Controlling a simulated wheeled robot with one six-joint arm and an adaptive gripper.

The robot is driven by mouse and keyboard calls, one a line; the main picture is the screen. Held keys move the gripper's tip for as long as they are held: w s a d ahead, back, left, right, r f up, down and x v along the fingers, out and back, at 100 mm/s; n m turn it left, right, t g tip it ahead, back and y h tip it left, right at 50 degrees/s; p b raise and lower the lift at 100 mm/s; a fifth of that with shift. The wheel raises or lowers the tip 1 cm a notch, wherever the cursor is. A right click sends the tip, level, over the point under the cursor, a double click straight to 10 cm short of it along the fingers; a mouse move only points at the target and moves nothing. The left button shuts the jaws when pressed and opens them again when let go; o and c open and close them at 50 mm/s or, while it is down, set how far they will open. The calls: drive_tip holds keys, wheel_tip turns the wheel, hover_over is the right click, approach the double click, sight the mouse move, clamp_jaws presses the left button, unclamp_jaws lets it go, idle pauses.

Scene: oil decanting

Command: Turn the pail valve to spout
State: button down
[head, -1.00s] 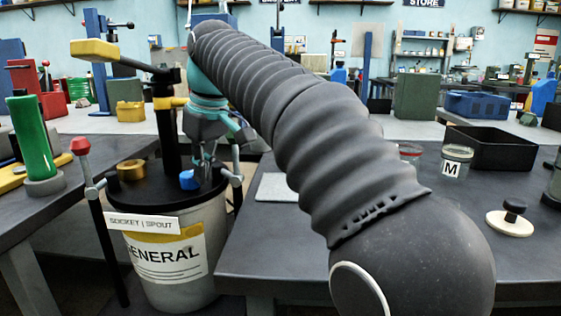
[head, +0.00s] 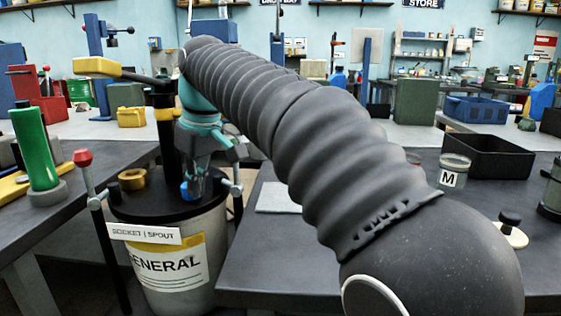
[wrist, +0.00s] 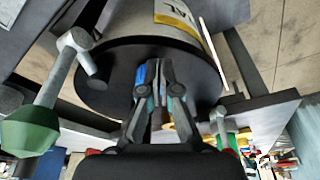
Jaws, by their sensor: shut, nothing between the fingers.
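The grey pail (head: 205,250) has a black lid (head: 140,210), a GENERAL label and a SOCKET | SPOUT sign (head: 145,234). A small blue part (head: 187,191), which looks like the valve's handle, sits on the lid. It also shows in the wrist view (wrist: 141,74), beside the left finger and partly hidden by it. My gripper (wrist: 159,66) is shut with its tips pointing down at the lid, close to the blue part. I cannot tell whether they touch. In the head view my gripper (head: 203,180) is partly hidden behind the blue part.
A red-knobbed lever (head: 83,157) stands at the lid's left, near a brass ring (head: 132,179). A black post with a yellow-ended handle (head: 97,67) rises behind. A green-knobbed lever (wrist: 30,130) is left in the wrist view. The right table holds a jar marked M (head: 454,170) and a black tray (head: 487,157).

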drive_tip(key=shift+s, duration=0.15)
idle(0.5)
drive_tip(key=shift+s+d, duration=0.15)
drive_tip(key=shift+s, duration=0.05)
drive_tip(key=v, duration=0.4)
drive_tip(key=a+p+v, duration=0.1)
drive_tip(key=shift+w+r, duration=0.35)
drive_tip(key=shift+r, duration=0.2)
drive_tip(key=shift+d, duration=0.1)
